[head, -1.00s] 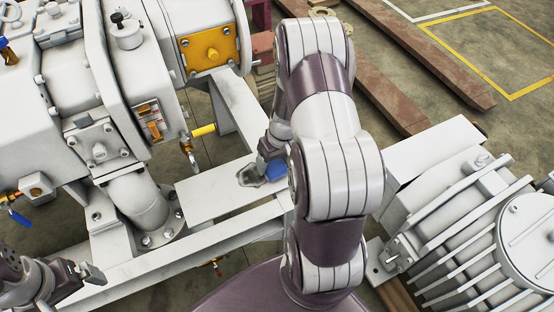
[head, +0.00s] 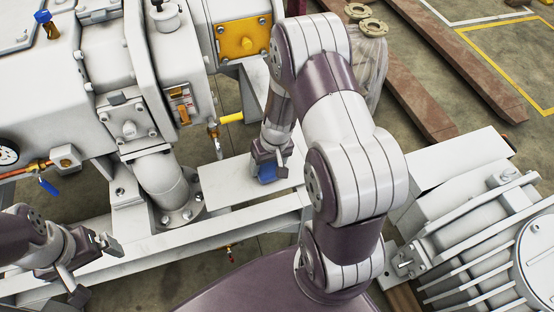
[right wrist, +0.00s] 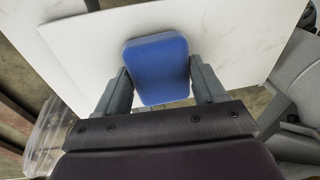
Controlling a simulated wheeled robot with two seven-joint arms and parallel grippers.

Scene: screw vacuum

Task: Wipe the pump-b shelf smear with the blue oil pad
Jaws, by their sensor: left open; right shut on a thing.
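The blue oil pad (head: 267,173) is held by my right gripper (head: 266,163) at the white pump shelf (head: 222,184). In the right wrist view the pad (right wrist: 158,68) sits between the two fingers (right wrist: 158,88), over the white plate (right wrist: 80,50). I cannot tell whether the pad touches the plate. No dark smear shows on the visible part of the shelf; the area under the pad and gripper is hidden. Faint grey marks show on the plate in the wrist view. My left gripper (head: 97,268) is open and empty at the lower left.
The white pump body (head: 60,85) with its pipe elbow (head: 160,185) stands left of the shelf. A yellow-handled valve (head: 230,118) is close behind the shelf. A finned motor (head: 470,230) stands at the right. Pallet forks (head: 470,65) lie on the floor behind.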

